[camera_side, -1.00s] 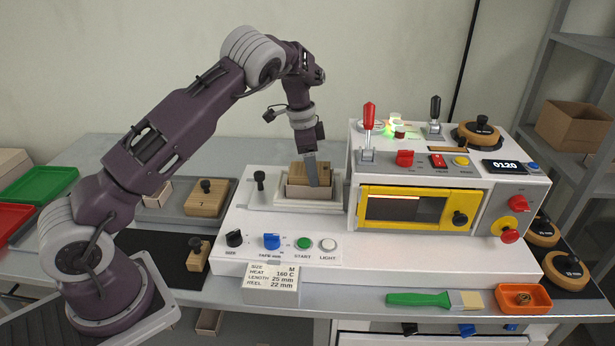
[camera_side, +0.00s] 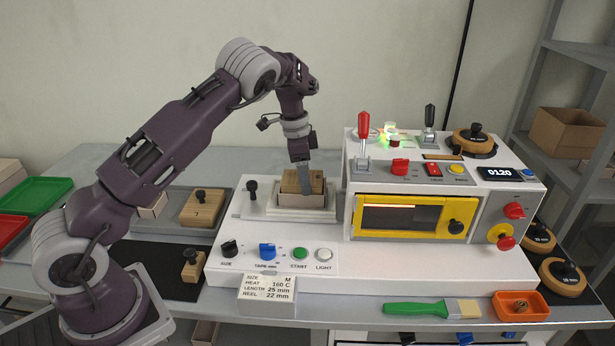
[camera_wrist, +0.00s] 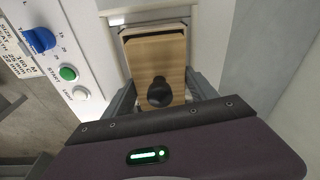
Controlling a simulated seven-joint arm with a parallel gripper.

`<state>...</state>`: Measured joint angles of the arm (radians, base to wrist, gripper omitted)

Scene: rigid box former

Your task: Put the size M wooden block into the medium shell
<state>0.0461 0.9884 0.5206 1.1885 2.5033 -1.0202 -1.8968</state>
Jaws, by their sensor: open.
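The wooden block (camera_side: 290,180) sits in the cardboard-coloured medium shell (camera_side: 300,201) on the machine's white station. Its top stands above the shell's rim. In the wrist view the block (camera_wrist: 158,58) shows its black knob between my fingers. Whether the block touches the shell's floor is hidden.
A larger block (camera_side: 202,208) lies on the grey tray at left, and a small block (camera_side: 192,267) on the black mat. The yellow-framed machine housing (camera_side: 412,215) rises right of the station. A black-knobbed lever (camera_side: 252,190) stands at its left.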

